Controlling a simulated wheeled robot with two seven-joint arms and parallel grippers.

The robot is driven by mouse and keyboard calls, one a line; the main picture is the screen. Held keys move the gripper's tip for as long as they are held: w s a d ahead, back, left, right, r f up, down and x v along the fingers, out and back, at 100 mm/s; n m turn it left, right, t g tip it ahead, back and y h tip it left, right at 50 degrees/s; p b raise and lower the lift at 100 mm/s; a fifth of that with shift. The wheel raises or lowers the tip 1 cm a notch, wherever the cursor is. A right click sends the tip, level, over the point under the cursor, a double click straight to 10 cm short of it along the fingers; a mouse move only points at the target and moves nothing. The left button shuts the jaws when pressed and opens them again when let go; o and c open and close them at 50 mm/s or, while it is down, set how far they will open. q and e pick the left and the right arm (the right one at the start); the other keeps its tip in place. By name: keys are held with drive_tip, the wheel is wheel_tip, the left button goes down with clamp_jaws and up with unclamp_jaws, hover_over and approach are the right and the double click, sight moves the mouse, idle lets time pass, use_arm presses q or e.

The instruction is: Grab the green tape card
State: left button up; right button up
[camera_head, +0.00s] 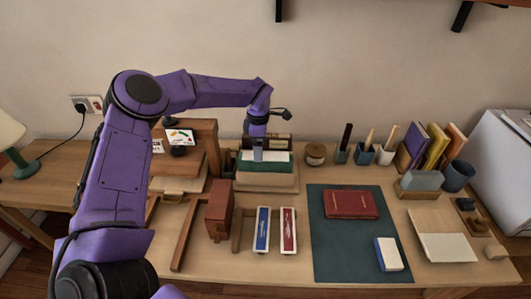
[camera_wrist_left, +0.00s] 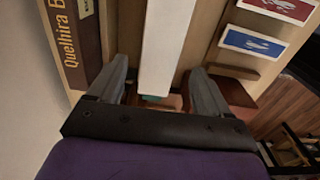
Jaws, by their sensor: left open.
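A green, flat, card-like piece (camera_head: 275,167) lies on the pale stack behind the middle of the table in the head view. I cannot tell for certain that it is the green tape card. My left gripper (camera_head: 258,153) points down over this stack. In the left wrist view my left gripper (camera_wrist_left: 165,88) is open, its two grey fingers on either side of a long white piece (camera_wrist_left: 168,40). A small green patch (camera_wrist_left: 152,98) shows at that piece's near end. Whether the fingers touch it cannot be seen. My right gripper is out of view.
A blue card (camera_head: 262,229) and a red card (camera_head: 288,230) lie in front of the stack. A dark green mat (camera_head: 340,255) holds a red book (camera_head: 350,204). Brown books (camera_head: 268,141) stand behind the stack; wooden boxes (camera_head: 203,135) stand left.

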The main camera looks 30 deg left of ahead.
use_arm(q)
drive_tip(key=shift+w+f, duration=0.1)
drive_tip(key=shift+f, duration=0.85)
drive_tip(key=c, duration=1.1)
drive_tip(key=shift+r, duration=0.15)
